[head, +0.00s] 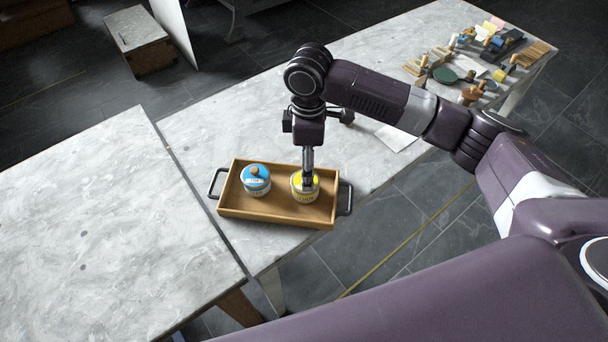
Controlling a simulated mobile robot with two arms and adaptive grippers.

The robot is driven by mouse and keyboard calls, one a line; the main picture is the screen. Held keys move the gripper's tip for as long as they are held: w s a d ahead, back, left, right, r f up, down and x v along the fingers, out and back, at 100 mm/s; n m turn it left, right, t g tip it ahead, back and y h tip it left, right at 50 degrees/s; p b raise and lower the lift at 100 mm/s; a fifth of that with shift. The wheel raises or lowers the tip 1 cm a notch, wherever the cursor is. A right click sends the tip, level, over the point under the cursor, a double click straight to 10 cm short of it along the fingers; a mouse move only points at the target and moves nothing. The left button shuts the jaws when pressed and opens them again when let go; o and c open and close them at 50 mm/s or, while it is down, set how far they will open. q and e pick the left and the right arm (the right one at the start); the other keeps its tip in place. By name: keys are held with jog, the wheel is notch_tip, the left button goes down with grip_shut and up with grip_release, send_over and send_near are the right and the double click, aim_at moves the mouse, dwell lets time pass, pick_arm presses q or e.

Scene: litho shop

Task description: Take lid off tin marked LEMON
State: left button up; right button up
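A wooden tray (285,212) with dark side handles stands on a grey marbled table. In it at the right stands a tin with a yellow lid (297,181) and a pale label (305,197), too small to read surely. My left gripper is not in view.
Paper (396,138) lies on the table right of the tray. Several printing tools and a green round item (445,75) lie at the far right end. Another marbled table (100,230) at the left is bare. A gap separates the tables.

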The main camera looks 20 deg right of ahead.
jog(key=f, duration=0.2)
jog(key=f+p, duration=0.1)
jog(key=shift+a+f, duration=0.2)
jog(key=shift+f, duration=0.15)
jog(key=shift+w+f, duration=0.15)
jog(key=shift+f, duration=0.65)
jog(key=shift+c, duration=0.3)
jog(key=c, duration=0.5)
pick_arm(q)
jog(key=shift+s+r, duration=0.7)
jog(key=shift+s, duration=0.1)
pick_arm(e)
jog(key=c, duration=0.5)
